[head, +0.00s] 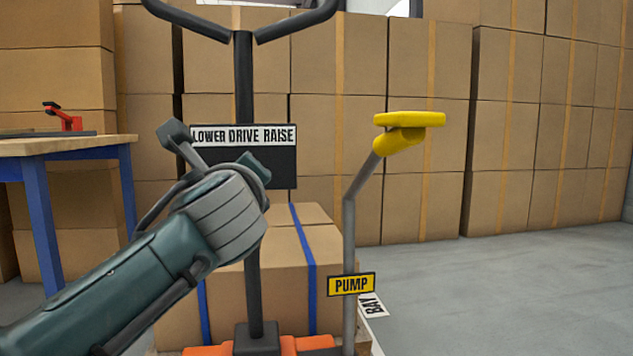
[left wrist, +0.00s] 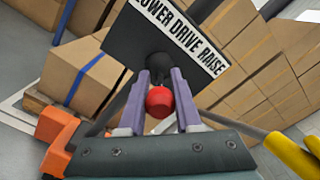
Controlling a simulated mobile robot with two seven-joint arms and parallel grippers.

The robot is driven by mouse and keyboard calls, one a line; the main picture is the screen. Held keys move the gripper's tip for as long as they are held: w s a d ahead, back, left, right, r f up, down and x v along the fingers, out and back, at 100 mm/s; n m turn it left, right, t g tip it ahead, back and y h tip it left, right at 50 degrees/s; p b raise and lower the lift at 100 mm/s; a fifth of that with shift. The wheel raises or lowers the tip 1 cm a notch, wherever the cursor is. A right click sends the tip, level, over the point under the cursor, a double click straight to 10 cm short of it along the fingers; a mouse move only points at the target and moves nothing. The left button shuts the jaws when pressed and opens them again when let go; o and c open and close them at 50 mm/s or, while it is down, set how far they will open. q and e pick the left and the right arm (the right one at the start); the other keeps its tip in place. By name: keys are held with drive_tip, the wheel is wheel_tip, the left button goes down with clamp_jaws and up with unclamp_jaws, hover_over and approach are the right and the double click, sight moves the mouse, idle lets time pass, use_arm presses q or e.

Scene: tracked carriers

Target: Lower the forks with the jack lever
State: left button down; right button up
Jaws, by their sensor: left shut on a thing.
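The pallet jack's black upright handle (head: 243,80) carries a dark panel (head: 280,165) labelled LOWER DRIVE RAISE. The panel also shows in the left wrist view (left wrist: 128,38). The jack lever's red knob (left wrist: 159,101) sits in front of the panel, between the fingers of my left gripper (left wrist: 160,84), which is shut on it. In the head view my left gripper (head: 254,168) covers the lever and part of the panel. I cannot tell which setting the lever is at. Orange jack parts (head: 312,342) show low down; the forks are not clearly visible. My right gripper is out of view.
A yellow pump pedal (head: 425,119) on a grey post, with a PUMP sign (head: 351,284), stands right of the handle. A strapped box (head: 283,262) is behind the handle. A workbench (head: 60,145) stands left; stacked boxes (head: 420,130) line the back. The right floor (head: 500,295) is clear.

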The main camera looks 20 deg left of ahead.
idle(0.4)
use_arm(q)
drive_tip(key=c, duration=0.6)
unclamp_jaws()
drive_tip(key=shift+s+d, duration=0.1)
drive_tip(key=shift+s+d+r+p, duration=0.1)
drive_tip(key=shift+s+d+p, duration=0.1)
drive_tip(key=shift+s+p, duration=0.15)
drive_tip(key=p+v, duration=0.3)
drive_tip(key=v, duration=0.6)
drive_tip(key=shift+p, duration=0.3)
